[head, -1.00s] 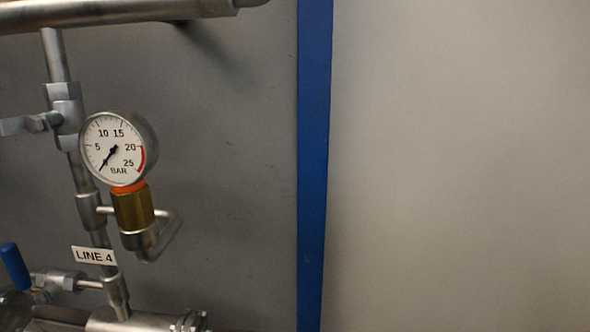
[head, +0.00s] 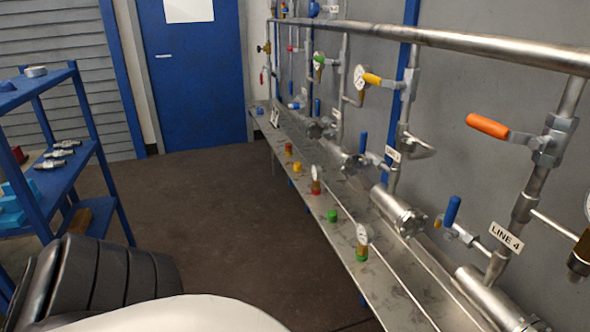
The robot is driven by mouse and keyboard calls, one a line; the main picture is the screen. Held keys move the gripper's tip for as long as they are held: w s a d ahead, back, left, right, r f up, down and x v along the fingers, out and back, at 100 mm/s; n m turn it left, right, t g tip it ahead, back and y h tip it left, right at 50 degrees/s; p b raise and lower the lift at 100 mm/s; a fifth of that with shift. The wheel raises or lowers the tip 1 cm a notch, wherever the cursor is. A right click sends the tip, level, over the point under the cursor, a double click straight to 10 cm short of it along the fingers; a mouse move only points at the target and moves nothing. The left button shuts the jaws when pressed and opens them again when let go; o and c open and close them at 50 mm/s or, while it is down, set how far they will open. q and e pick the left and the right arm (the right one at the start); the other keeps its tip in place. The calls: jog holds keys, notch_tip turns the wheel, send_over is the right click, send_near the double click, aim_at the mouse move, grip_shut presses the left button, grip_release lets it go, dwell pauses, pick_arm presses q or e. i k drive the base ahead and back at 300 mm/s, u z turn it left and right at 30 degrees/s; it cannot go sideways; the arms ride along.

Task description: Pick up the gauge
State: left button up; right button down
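Several round white-faced gauges are in the head view. A gauge (head: 360,80) is fitted on a pipe line against the wall, and one with a green part (head: 319,62) is on a line farther back. The LINE 4 gauge (head: 587,207) is cut off by the right edge, above its brass fitting (head: 579,258). Neither of my grippers is in view.
Flanged vessels (head: 400,212), valves and pipes run along the right wall. Colored caps, including a yellow one (head: 297,166), lie on the bench. A blue shelf rack (head: 68,178) stands at left. A blue door (head: 197,80) is at the back. Dark floor (head: 215,185) between is clear.

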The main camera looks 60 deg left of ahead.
aim_at(316, 172)
jog(key=u, duration=2.55)
jog(key=i, duration=0.7)
jog(key=z, duration=0.9)
